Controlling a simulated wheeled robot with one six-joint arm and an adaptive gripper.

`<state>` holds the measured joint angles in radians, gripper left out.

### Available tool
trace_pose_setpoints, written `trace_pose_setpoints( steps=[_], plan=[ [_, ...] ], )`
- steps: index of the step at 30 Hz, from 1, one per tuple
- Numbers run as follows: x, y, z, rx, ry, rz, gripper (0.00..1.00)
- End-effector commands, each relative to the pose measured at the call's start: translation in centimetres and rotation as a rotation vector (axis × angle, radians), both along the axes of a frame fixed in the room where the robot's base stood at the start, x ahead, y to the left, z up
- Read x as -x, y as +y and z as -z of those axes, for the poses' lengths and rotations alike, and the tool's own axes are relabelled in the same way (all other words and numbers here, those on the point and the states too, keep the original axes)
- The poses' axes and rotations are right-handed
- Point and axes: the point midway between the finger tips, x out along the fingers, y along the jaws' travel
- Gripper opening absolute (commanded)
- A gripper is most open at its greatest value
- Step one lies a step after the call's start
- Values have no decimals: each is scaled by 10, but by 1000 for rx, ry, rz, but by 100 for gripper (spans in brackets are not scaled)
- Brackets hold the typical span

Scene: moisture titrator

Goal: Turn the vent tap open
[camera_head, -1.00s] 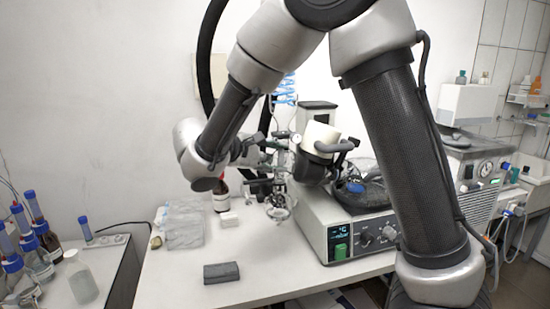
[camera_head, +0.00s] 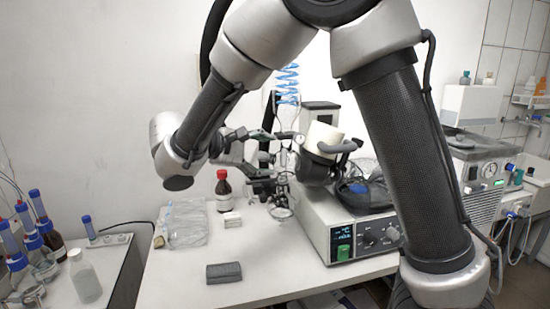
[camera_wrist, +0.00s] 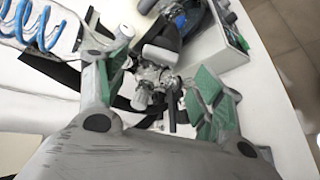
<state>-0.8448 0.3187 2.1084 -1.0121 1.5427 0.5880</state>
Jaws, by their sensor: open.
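The glass apparatus (camera_head: 284,188) hangs on clamps above the bench, left of the instrument box. In the wrist view the clear glassware (camera_wrist: 150,82) shows between and beyond my fingers, with a dark piece at its lower right. I cannot surely pick out the vent tap or tell how it is turned. My gripper (camera_wrist: 160,82) is open, with green pads on both fingers and nothing held. In the head view my gripper (camera_head: 238,143) points right toward the glassware, just left of it.
The instrument box (camera_head: 352,238) with display and knobs stands to the right. A red-capped bottle (camera_head: 222,190), a plastic bag (camera_head: 186,223) and a dark grey block (camera_head: 223,272) are on the white bench. A blue coiled hose (camera_head: 287,84) hangs behind. The front bench is mostly clear.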

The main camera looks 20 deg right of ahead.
Motion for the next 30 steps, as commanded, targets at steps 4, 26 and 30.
trace_pose_setpoints(
  steps=[4,26,30],
  plan=[
    [12,29,-12,0,-2,-4,68],
    [25,55,-24,1,0,-1,68],
    [24,55,-24,1,0,-1,68]
  ],
)
